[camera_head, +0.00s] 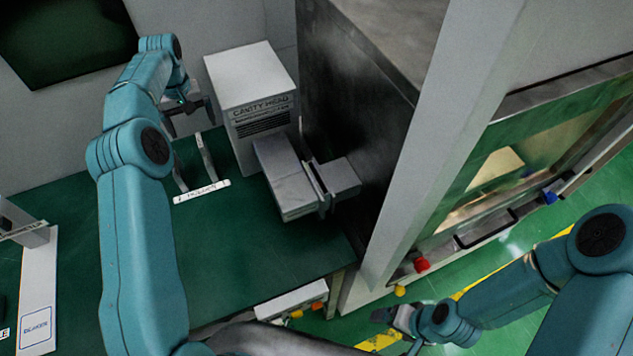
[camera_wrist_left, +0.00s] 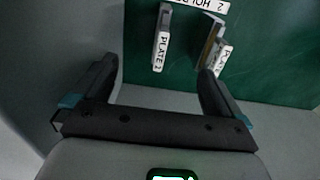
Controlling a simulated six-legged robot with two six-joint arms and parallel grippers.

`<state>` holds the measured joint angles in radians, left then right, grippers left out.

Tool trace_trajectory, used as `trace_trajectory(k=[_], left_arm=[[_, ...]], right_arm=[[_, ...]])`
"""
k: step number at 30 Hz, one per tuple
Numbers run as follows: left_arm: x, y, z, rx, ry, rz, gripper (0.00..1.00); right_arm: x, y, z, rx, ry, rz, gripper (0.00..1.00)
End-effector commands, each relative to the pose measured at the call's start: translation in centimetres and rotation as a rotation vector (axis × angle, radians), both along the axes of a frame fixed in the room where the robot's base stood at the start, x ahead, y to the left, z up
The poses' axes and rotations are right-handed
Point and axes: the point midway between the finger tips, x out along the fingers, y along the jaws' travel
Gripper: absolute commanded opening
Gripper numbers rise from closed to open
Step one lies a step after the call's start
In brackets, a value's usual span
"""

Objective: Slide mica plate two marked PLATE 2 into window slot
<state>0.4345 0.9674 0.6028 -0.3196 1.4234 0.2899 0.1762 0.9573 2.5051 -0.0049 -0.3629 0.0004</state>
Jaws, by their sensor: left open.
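In the left wrist view, mica plate two (camera_wrist_left: 161,38), marked PLATE 2, stands upright in the upper middle, ahead of my left gripper. My left gripper (camera_wrist_left: 158,78) is open and empty, its fingers apart, touching neither plate. In the head view my left gripper (camera_head: 188,112) is behind the two plates, beside the cavity head. The window slot (camera_head: 318,182) is a narrow gap between flanges on the grey waveguide in front of the cavity head (camera_head: 255,95). My right gripper (camera_head: 395,318) is low at the right; its jaws are too small to read.
A second plate (camera_wrist_left: 222,58) stands right of plate two in the wrist view. A white holder label (camera_head: 202,190) lies before the plates on the green bench (camera_head: 225,265). A tall dark cabinet (camera_head: 350,110) bounds the right. The bench front is largely clear.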

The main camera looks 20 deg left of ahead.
Motion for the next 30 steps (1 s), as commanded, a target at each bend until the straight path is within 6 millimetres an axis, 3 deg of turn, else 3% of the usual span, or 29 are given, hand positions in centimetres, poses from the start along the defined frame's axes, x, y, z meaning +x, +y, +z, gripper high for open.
trace_trajectory(k=[8,17,21,30], left_arm=[[-0.1,0.0,-0.8,-0.002,0.004,-0.001,1.00],[0.0,0.1,-5.2,-0.002,0.004,-0.001,1.00],[0.2,0.1,-7.3,-0.001,0.003,-0.001,1.00],[0.2,0.2,-9.1,-0.001,0.003,-0.001,1.00]], right_arm=[[0.0,0.0,0.0,0.000,0.000,0.000,0.89],[0.0,0.0,-0.5,0.000,0.000,0.000,0.89],[0.0,0.0,-1.7,0.000,0.000,0.000,0.89],[0.0,0.0,-2.6,0.000,0.000,0.000,0.89]])
